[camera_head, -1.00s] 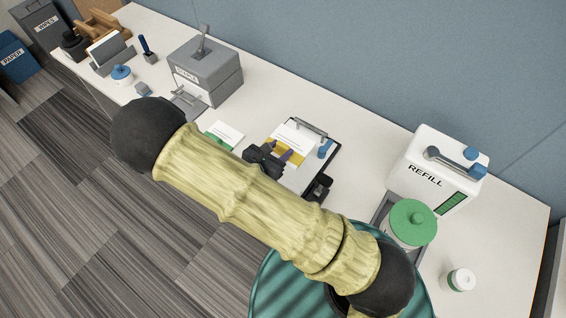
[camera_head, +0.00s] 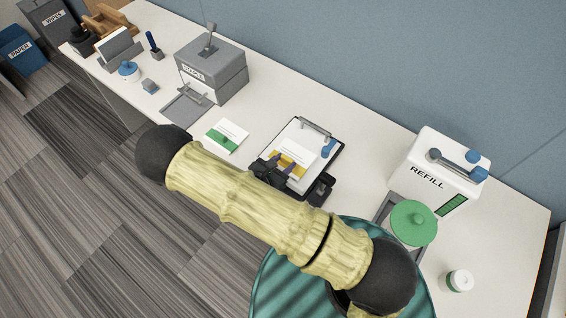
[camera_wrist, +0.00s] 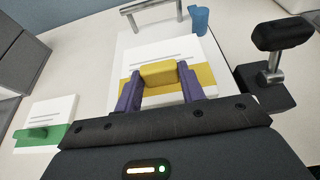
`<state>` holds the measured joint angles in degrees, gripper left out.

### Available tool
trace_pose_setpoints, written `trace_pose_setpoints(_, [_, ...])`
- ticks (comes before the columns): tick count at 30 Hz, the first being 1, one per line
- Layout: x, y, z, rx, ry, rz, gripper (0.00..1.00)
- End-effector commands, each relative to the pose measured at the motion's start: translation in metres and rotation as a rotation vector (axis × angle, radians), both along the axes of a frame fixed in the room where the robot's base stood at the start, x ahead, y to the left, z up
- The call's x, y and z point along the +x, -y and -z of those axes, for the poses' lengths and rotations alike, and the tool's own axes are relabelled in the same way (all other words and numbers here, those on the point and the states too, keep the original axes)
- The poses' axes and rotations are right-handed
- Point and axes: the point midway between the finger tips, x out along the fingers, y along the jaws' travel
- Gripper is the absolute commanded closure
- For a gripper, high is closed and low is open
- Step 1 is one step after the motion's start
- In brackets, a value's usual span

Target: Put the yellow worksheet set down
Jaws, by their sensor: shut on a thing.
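The yellow worksheet set (camera_head: 296,153) is a white sheet stack with a yellow band and a raised yellow grip. It lies over the clipboard (camera_head: 322,170), which has a metal clip at its far end. My gripper (camera_head: 279,166) is shut on the yellow grip, with a purple finger on each side of it. In the wrist view the set (camera_wrist: 178,50) sits between the fingers of the gripper (camera_wrist: 159,82), over the white page. I cannot tell whether the set touches the clipboard. My arm hides part of the desk in front.
A green worksheet set (camera_head: 226,136) lies left of the clipboard. A grey stapler box (camera_head: 212,72) stands behind it. A blue item (camera_wrist: 199,20) is at the clipboard's far right. A black-knobbed post (camera_wrist: 275,65) stands close right. The refill machine (camera_head: 436,165) is further right.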

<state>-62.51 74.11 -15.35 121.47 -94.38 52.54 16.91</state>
Motion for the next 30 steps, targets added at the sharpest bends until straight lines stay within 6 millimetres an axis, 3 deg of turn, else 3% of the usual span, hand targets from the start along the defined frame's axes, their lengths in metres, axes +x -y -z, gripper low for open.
trace_pose_setpoints(13, [-0.0002,0.0000,0.0105,0.001,0.001,0.000,0.85])
trace_pose_setpoints(14, [-0.0002,0.0000,0.0106,0.001,-0.001,0.000,0.59])
trace_pose_setpoints(17, [-0.0002,0.0000,0.0097,0.001,0.000,0.000,0.39])
trace_pose_setpoints(30, [-0.0037,-0.0040,0.0062,0.004,0.000,-0.002,0.39])
